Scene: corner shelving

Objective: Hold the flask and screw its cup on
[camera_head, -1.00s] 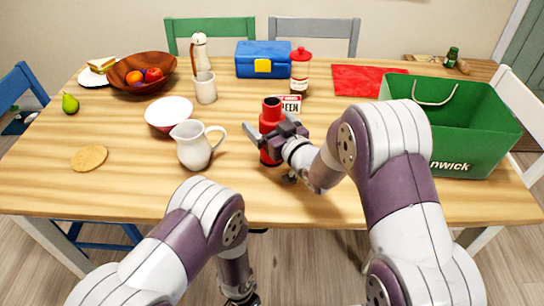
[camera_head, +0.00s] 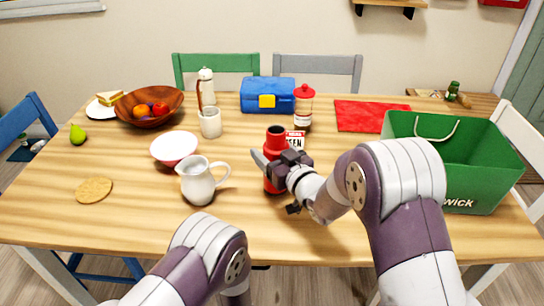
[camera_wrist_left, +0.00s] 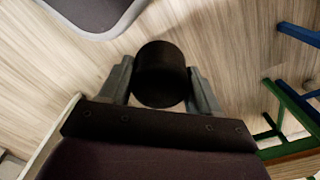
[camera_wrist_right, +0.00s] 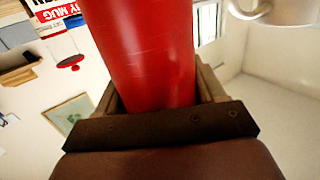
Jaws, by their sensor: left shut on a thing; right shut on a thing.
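The red flask (camera_head: 275,143) stands upright near the front middle of the table, its dark open top showing and no cup on it. My right gripper (camera_head: 268,162) is shut around its body. The right wrist view shows the red body (camera_wrist_right: 145,50) between the fingers. I cannot tell whether its base touches the table. A dark round cup (camera_wrist_left: 161,73) sits between the fingers of my left gripper (camera_wrist_left: 161,80), which is shut on it over the floor. The left gripper is out of the head view.
A white pitcher (camera_head: 197,182) stands left of the flask, with a red-and-white bowl (camera_head: 174,148) behind it. A green bag (camera_head: 455,150) is at right. The table's front left is mostly clear.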

